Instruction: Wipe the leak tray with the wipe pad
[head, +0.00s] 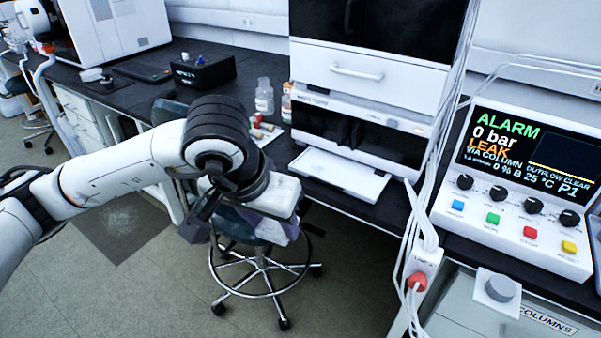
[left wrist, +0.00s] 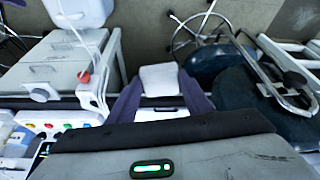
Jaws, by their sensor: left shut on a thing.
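The leak tray (head: 345,172) is a shallow white tray sticking out from the bottom of the white instrument stack on the dark bench. My left gripper (head: 284,229) is in front of the bench edge, left of the tray and apart from it, above a stool. In the left wrist view, its purple fingers (left wrist: 161,88) are shut on the white wipe pad (left wrist: 160,77). The pad is not clear in the head view, where the gripper hides it. My right gripper is not in view.
The stool (head: 265,262) stands on the floor below my left gripper. Bottles (head: 264,96) and small vials (head: 262,127) stand left of the stack. Cables hang right of the tray, beside a control panel (head: 530,165) reading ALARM and LEAK. A red knob (head: 418,282) sits below.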

